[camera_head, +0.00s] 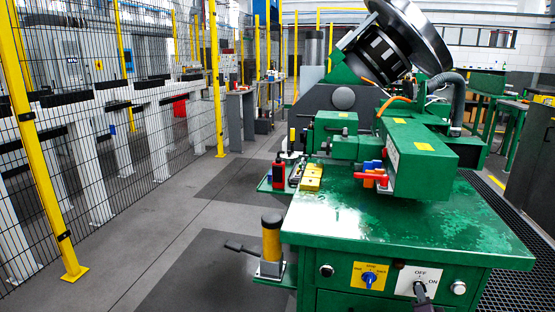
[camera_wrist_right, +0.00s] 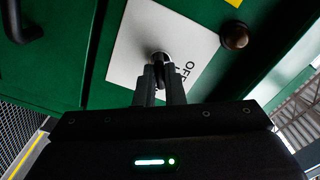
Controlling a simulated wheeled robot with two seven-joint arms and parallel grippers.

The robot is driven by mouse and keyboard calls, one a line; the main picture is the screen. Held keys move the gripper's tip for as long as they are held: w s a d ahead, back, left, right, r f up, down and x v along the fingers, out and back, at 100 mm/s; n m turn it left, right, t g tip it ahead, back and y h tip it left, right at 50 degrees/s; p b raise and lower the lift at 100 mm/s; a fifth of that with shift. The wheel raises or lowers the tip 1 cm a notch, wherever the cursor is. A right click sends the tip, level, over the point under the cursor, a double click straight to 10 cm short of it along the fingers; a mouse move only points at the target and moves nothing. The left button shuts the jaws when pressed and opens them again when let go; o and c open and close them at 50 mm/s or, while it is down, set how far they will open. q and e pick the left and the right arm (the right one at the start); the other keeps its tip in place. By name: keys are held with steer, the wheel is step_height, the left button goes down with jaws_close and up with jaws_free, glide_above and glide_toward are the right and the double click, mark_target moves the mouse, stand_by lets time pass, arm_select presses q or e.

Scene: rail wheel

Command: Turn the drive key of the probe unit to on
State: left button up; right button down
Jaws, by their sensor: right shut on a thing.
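The green probe unit (camera_head: 400,230) stands at the right of the head view. On its front panel is a white switch plate (camera_head: 405,278) marked OFF and ON; the plate also fills the middle of the right wrist view (camera_wrist_right: 135,42). The drive key (camera_wrist_right: 160,56) is at the plate, mostly hidden between my fingers. My right gripper (camera_head: 420,289) comes up from the bottom edge in the head view. In the right wrist view its two dark fingers (camera_wrist_right: 163,74) are shut on the key. Which mark the key points to cannot be told. My left gripper is not in view.
A blue knob (camera_head: 369,278) on a yellow plate sits left of the switch plate. A round metal button (camera_head: 458,287) sits right of it. Mesh fencing (camera_head: 100,110) runs along the left; the floor between is clear.

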steer(key=shift+m+p, duration=0.6)
steer(key=shift+m, duration=1.6)
steer(key=shift+m+p, duration=0.35)
steer(key=shift+m, duration=0.45)
steer(key=c, duration=1.3)
jaws_free()
